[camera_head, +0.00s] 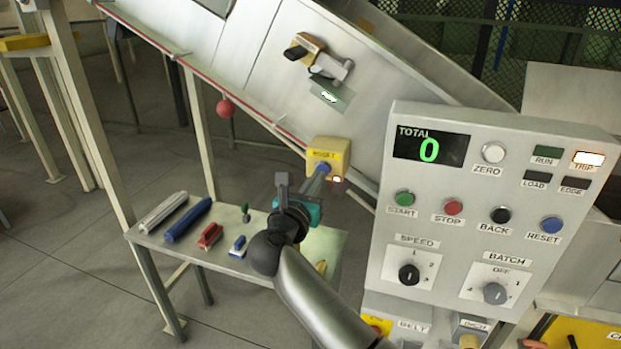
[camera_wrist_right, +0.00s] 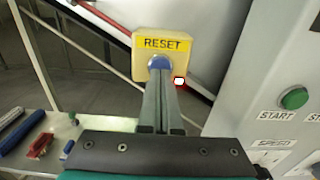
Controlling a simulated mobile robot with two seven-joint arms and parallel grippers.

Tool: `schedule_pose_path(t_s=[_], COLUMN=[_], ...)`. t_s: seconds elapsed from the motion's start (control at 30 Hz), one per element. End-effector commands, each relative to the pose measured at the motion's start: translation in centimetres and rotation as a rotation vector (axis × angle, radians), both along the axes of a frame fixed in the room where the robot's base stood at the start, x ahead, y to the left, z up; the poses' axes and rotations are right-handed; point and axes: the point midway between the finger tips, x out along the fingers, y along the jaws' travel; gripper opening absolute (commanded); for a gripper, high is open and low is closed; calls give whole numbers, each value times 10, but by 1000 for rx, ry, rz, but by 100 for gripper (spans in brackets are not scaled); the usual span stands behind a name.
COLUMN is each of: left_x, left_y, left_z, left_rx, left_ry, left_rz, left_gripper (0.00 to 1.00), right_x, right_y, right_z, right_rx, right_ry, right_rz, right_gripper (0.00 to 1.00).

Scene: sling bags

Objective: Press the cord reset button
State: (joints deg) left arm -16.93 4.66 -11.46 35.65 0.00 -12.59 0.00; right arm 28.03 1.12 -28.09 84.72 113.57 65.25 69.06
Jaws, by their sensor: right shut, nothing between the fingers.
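The cord reset button is a blue round button (camera_wrist_right: 159,62) on a yellow box labelled RESET (camera_wrist_right: 175,43). The yellow box (camera_head: 328,152) is also in the head view, on the frame below the sloping chute. My right gripper (camera_head: 316,182) is shut and empty, its fingers pointing up at the button. In the right wrist view the fingertips (camera_wrist_right: 160,76) overlap the button's lower edge. I cannot tell whether they touch it. A small red-rimmed lamp (camera_wrist_right: 180,82) glows white at the box's lower right. My left gripper is not in view.
A control panel (camera_head: 380,270) stands close on the right, with another blue RESET button (camera_head: 551,225) and a lit TRIP lamp (camera_head: 588,158). A red ball (camera_head: 225,108) hangs left of the box. A small table (camera_head: 265,262) below holds several tools.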

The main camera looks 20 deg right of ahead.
Motion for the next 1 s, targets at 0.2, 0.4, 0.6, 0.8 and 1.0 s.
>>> schedule_pose_path(t_s=[0.2, 0.4, 0.6, 0.8, 1.0], left_x=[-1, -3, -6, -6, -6], left_y=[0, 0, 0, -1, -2], left_z=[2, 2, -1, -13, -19], left_rx=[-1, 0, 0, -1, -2], left_ry=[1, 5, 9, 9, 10], left_rz=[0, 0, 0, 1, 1], left_gripper=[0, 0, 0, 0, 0], right_x=[1, 1, 2, 11, 17], right_y=[-4, -4, -4, -9, -15], right_z=[0, 0, -1, -1, 0], right_rx=[0, 0, 2, 7, 1], right_ry=[0, 0, 0, -4, -2], right_rz=[2, 2, 2, 2, 2], right_gripper=[0, 0, 0, 0, 0])
